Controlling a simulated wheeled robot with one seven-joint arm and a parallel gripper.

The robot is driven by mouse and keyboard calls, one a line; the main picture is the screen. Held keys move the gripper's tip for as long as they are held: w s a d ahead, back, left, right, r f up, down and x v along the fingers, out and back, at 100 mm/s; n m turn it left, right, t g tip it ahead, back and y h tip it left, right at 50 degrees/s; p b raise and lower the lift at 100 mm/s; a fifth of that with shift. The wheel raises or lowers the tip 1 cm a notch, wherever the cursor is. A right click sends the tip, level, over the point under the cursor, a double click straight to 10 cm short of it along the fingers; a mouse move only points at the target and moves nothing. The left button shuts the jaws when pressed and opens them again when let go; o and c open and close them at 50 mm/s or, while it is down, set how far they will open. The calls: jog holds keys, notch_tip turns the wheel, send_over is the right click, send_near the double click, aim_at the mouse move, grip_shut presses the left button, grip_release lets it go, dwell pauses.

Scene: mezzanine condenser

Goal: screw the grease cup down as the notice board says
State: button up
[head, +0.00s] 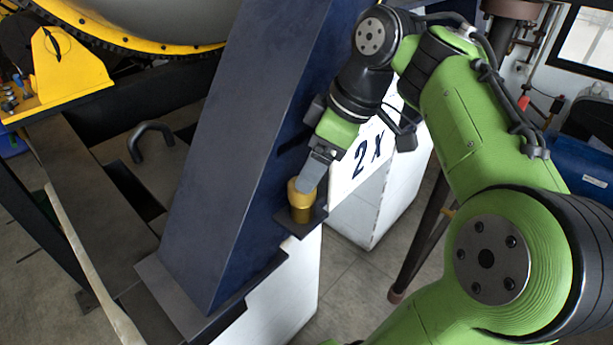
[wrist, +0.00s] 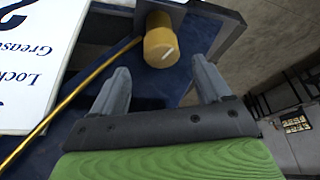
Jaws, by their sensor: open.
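The grease cup (head: 301,207) is a brass-coloured cylinder on a small dark bracket (head: 291,226) on the blue column. It also shows in the wrist view (wrist: 160,42), with its round end toward me. My gripper (head: 306,184) is at the cup's top in the head view, one finger partly covering it. In the wrist view my gripper (wrist: 160,68) is open, with the cup's end in line with the gap between the fingertips. I cannot tell whether a finger touches it. The white notice board (head: 368,158) shows "2 X"; the wrist view shows partial words "Grease" and "Lock" on the board (wrist: 35,65).
The blue column (head: 235,140) rises close beside the cup, and the board is close behind my gripper. A thin yellow pipe (wrist: 65,103) runs beside the board in the wrist view. White blocks (head: 285,285) stand below. Open floor (head: 355,290) lies to the right.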

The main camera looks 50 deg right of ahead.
aim_at(302, 194)
jog(key=x, duration=0.4)
jog(key=shift+a+f, duration=0.1)
jog(key=shift+a, duration=0.2)
jog(key=shift+w+d+f, duration=0.1)
jog(key=shift+d+f, duration=0.05)
jog(key=c, duration=1)
jog(key=shift+c, duration=0.2)
jog(key=shift+m+b, duration=0.3)
jog(key=shift+b, duration=0.1)
